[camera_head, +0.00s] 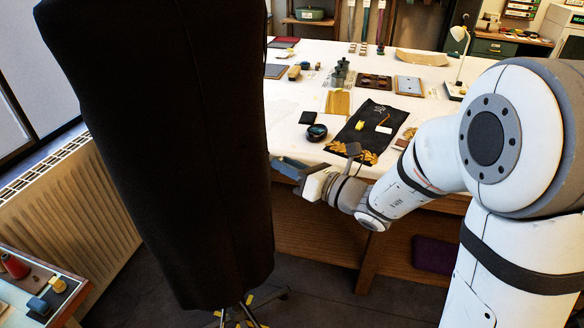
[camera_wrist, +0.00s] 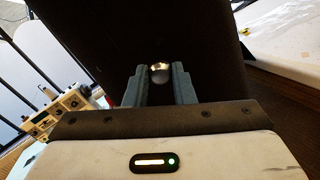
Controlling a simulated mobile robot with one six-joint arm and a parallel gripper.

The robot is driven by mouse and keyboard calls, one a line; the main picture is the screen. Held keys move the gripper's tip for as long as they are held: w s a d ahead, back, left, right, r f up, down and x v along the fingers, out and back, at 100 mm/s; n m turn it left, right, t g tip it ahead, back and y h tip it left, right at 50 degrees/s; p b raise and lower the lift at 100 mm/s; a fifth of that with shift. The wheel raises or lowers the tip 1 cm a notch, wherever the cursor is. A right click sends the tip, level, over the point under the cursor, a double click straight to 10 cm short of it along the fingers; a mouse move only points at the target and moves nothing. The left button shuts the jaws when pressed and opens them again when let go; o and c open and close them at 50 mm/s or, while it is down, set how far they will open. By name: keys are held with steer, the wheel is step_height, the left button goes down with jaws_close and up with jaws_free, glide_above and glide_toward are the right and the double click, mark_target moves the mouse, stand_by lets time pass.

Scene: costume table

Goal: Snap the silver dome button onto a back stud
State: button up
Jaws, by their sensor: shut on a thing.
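My gripper (camera_wrist: 160,78) is shut on the silver dome button (camera_wrist: 159,77), a small round domed piece with a bright, gold-tinted rim between the two grey fingertips in the wrist view. In the head view my gripper (camera_head: 285,166) is at the right side of the dark garment on a dress form (camera_head: 165,140). The dark cloth (camera_wrist: 205,40) also fills the background of the wrist view behind the button. I cannot tell whether the button touches the cloth. No back stud can be made out on the dark cloth in either view.
A white table (camera_head: 285,97) behind the form holds a black cloth (camera_head: 370,125), a round dark dish (camera_head: 316,132) and other sewing things. A radiator (camera_head: 75,200) stands at the left. A side tray (camera_head: 30,285) with spools is at the lower left. The form's stand is below it.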

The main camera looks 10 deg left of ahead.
glide_toward(245, 145)
steer(key=x, duration=0.3)
steer(key=shift+x, duration=1.2)
steer(key=shift+w+a+b, duration=0.15)
steer(key=shift+a+b, duration=0.3)
steer(key=shift+a, duration=0.1)
stand_by(1.0)
steer(key=o, duration=1)
steer(key=shift+o, duration=0.4)
steer(key=o, duration=0.4)
